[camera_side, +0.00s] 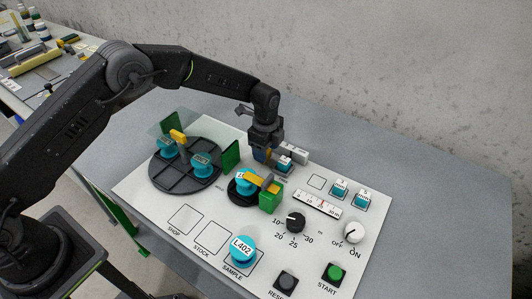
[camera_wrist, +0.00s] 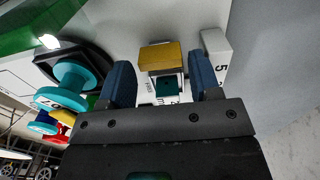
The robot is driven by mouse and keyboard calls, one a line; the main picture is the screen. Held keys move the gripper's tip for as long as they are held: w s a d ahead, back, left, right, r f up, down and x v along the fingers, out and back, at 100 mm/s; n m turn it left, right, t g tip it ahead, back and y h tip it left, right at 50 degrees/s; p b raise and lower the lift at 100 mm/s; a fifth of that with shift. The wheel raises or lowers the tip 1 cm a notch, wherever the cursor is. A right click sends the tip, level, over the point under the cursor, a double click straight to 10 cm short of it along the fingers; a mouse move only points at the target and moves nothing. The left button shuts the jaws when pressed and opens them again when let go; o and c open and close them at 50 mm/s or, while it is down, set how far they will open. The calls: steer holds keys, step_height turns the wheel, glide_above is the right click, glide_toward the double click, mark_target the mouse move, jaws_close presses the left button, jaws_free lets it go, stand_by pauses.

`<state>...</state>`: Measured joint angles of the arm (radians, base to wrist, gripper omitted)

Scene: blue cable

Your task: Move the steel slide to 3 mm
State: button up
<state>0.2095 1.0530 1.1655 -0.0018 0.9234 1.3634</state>
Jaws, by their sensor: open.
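My gripper (camera_side: 264,156) is low over the back of the white panel, pointing down at a small light block. In the wrist view its two blue fingers (camera_wrist: 162,82) are apart. Between them are a brass-coloured block (camera_wrist: 160,56) and a dark teal piece (camera_wrist: 166,87) on a white labelled part; I cannot tell whether the fingers touch them. A pale block (camera_wrist: 214,46) marked 5 lies just right of the fingers, and a pale grey block (camera_side: 293,152) shows beside my gripper in the side view. I cannot tell which part is the steel slide.
A white scale (camera_side: 318,204) with a red mark lies right of a green block (camera_side: 270,197). Teal-based blocks (camera_side: 340,189) stand behind it. A dark round tray (camera_side: 186,165) holding teal pieces is left. A black knob (camera_side: 295,222) and a white knob (camera_side: 353,232) are in front.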

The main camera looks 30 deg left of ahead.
steer(key=shift+f, duration=1)
steer(key=c, duration=1)
steer(key=shift+a, duration=1.3)
steer(key=o, duration=1)
steer(key=shift+r, duration=0.15)
step_height(320, 180, up, 14)
steer(key=shift+f, duration=0.2)
